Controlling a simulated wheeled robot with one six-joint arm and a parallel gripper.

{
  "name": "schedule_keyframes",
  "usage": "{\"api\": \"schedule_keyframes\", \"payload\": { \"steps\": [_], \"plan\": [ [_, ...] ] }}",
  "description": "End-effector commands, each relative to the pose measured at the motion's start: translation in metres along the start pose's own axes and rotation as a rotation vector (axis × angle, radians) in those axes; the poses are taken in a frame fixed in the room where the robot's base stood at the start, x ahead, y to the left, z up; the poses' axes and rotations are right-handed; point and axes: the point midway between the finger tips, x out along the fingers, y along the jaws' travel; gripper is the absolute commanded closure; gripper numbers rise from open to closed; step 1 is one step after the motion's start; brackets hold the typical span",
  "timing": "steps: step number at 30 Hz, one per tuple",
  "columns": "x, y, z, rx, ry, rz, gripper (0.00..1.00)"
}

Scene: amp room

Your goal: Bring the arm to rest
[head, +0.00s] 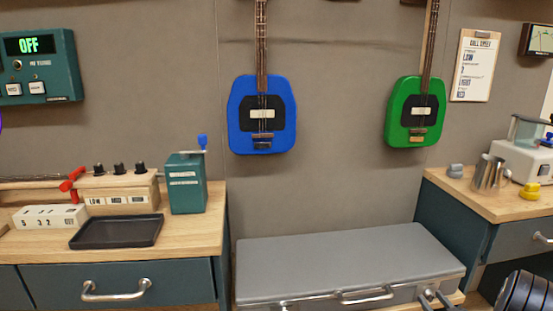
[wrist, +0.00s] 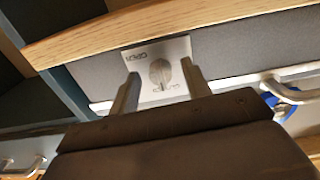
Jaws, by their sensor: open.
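My gripper (wrist: 160,68) is open in the wrist view, with its two grey fingers apart and nothing held between them. A metal plate (wrist: 173,50) with a round grey knob (wrist: 160,73) shows between the fingertips, its lettering upside down. I cannot tell how far the knob is from the fingers. In the head view, small grey parts at the lower right of the grey case may be my fingertips, but this is unclear.
A grey case (head: 350,258) lies between two wooden-topped cabinets. A black tray (head: 117,232) and teal box (head: 186,184) stand on the left. Blue (head: 262,115) and green (head: 415,112) guitars hang on the wall. A bar handle (wrist: 290,92) sticks out at right in the wrist view.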

Motion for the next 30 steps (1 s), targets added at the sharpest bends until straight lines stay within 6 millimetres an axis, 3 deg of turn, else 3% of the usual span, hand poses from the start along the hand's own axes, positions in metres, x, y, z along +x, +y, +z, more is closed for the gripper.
{"api": "schedule_keyframes", "payload": {
  "steps": [9,21,30],
  "plan": [
    [-0.017,0.000,0.000,0.057,0.000,0.001,0.54],
    [-0.019,0.000,-0.001,0.054,0.000,0.001,0.54],
    [-0.024,0.005,-0.026,0.034,-0.001,0.043,0.54]
  ]
}}
